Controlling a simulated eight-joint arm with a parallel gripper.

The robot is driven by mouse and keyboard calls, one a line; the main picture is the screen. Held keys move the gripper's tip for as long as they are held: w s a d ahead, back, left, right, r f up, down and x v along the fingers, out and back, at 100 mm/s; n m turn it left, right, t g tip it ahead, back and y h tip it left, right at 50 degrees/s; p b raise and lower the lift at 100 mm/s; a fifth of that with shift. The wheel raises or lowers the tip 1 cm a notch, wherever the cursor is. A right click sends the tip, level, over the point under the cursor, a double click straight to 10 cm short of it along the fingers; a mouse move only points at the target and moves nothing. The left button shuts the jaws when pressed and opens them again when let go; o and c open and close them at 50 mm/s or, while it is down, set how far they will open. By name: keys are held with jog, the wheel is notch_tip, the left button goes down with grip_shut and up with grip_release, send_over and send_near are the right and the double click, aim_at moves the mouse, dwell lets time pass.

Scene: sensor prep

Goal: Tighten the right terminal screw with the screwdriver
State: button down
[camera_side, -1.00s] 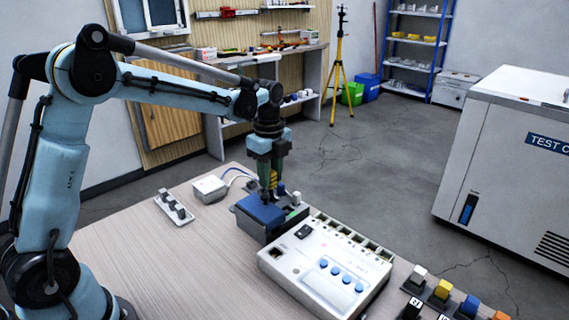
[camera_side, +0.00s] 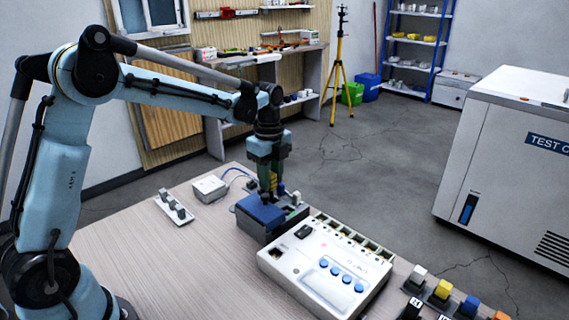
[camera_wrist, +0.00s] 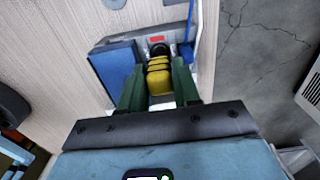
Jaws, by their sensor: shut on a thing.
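My gripper (camera_wrist: 158,88) is shut on the screwdriver (camera_wrist: 159,76), whose yellow handle with black bands shows between the green fingers in the wrist view. In the side view my gripper (camera_side: 271,186) points down over the back part of a dark grey unit with a blue top (camera_side: 262,211). The blue top (camera_wrist: 116,65) also shows left of the fingers in the wrist view. The right terminal screw and the screwdriver's tip are hidden, so I cannot tell whether they touch.
A white instrument box with blue knobs (camera_side: 316,258) stands close to the right of the grey unit. A small white box (camera_side: 210,188) with a blue cable and a strip with dark pegs (camera_side: 174,207) lie left. Several coloured blocks stand at the right edge. The table's front left is clear.

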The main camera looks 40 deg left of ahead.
dwell(0.8)
jog(key=m, duration=1.2)
jog(key=shift+f, duration=0.1)
jog(key=shift+c, duration=2.4)
grip_release()
